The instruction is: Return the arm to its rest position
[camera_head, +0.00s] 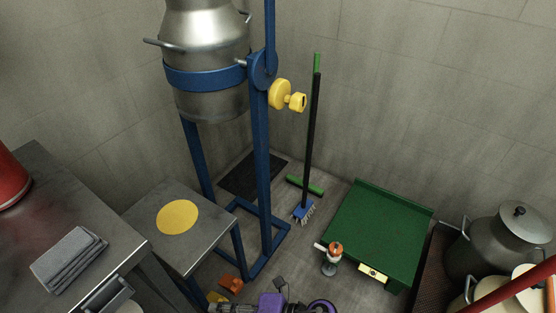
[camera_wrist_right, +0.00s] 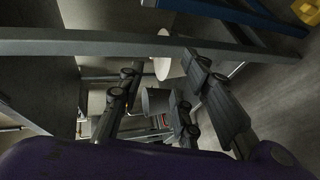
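My right gripper (camera_head: 228,307) shows at the bottom edge of the head view, low near the floor, its purple wrist partly cut off by the frame. In the right wrist view the two dark fingers of this gripper (camera_wrist_right: 162,75) stand apart, with a clear gap and nothing held between them. Beyond them are grey bars and a white round shape, too unclear to name. My left gripper is in neither view.
A steel table (camera_head: 135,235) with a yellow disc (camera_head: 177,217) stands left of the blue stand (camera_head: 262,170) holding a metal can (camera_head: 205,60). A green platform (camera_head: 375,230) and an orange-topped item (camera_head: 331,258) are to the right.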

